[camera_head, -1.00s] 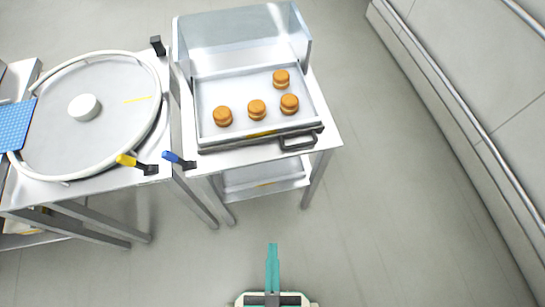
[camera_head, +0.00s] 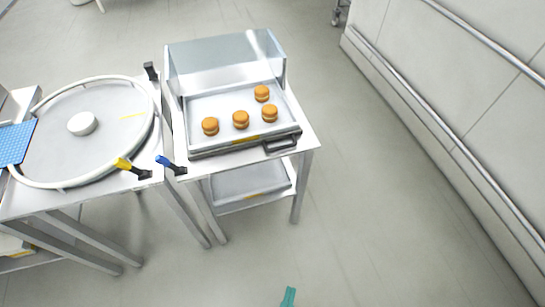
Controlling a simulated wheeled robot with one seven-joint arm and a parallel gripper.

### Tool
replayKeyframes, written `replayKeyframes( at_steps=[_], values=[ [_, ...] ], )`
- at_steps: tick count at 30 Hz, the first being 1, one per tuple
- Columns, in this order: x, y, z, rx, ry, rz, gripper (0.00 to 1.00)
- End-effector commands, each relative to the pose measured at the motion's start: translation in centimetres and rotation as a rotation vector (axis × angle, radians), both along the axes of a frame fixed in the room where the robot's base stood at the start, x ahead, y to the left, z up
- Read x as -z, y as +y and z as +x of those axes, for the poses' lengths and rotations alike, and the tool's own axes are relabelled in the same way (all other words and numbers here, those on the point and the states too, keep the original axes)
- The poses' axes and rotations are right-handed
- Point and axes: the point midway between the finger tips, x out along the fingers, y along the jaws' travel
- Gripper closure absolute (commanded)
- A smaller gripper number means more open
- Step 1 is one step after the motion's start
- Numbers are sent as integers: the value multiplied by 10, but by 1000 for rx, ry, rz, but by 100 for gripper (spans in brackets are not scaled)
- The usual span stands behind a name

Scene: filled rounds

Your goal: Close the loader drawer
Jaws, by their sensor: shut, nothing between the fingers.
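The loader drawer (camera_head: 205,116) is a shallow metal tray with a dark front bar and a dark handle (camera_head: 281,145) at its front right. It stands pulled out on a metal table, in front of the clear-sided loader housing (camera_head: 225,60). Several orange-brown filled rounds (camera_head: 241,119) lie in the drawer. My gripper (camera_head: 289,294) shows only as a teal tip at the bottom edge. It is shut and empty, over the floor, well in front of the table and apart from the handle.
A lower shelf (camera_head: 245,182) sits under the loader. Floor is free in front and to the right, up to the wall.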

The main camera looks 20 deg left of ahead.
Motion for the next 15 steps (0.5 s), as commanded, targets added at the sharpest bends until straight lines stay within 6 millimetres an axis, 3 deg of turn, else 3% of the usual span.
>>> replayKeyframes(
  at_steps=[8, 15],
  values=[
    [50, 2, 65, 48, 23, 338, 100],
    [81, 31, 146, 23, 75, 734, 100]
  ],
)
